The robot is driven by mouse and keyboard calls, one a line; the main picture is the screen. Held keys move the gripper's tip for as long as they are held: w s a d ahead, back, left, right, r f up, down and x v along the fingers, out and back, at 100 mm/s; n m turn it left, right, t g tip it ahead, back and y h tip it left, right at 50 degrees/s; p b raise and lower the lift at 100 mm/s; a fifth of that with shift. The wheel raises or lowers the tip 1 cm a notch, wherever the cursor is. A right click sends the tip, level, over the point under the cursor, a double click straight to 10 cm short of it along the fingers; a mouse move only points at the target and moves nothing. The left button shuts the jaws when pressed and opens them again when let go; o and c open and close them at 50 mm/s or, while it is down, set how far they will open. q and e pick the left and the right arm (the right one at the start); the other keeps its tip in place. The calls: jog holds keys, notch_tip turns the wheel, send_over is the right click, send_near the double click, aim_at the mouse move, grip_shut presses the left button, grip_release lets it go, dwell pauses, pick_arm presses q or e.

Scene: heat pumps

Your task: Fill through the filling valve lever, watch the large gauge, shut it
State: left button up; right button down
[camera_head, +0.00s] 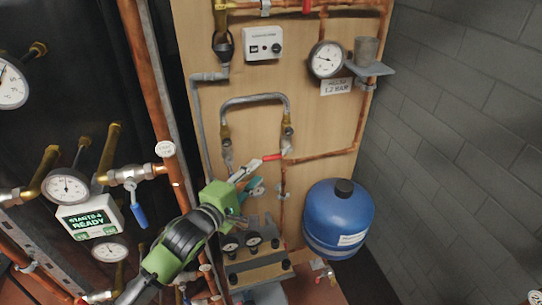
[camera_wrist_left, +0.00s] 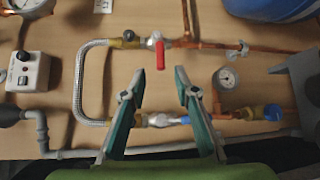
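The red valve lever (camera_head: 272,157) sits at the right leg of the braided filling hose (camera_head: 255,98). It lies across its pipe; in the left wrist view the lever (camera_wrist_left: 160,54) points toward my fingers. The large gauge (camera_head: 326,59) is at the board's upper right; its needle is too small to read surely. My left gripper (camera_head: 256,178) is just below and left of the lever in the head view. Its fingers (camera_wrist_left: 155,86) are open in the left wrist view, with nothing between their tips and the lever apart from them. My right gripper is not in view.
A blue vessel (camera_head: 339,218) hangs right of the board, and a grey shelf with a cup (camera_head: 366,50) juts out beside the gauge. Two small gauges (camera_head: 242,243) sit below my gripper. Copper pipes and a blue-handled valve (camera_head: 138,215) are at left.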

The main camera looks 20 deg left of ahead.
aim_at(269, 160)
pick_arm(q)
jog(key=p+x, duration=0.1)
jog(key=x, duration=0.9)
jog(key=shift+p, duration=0.4)
grip_shut()
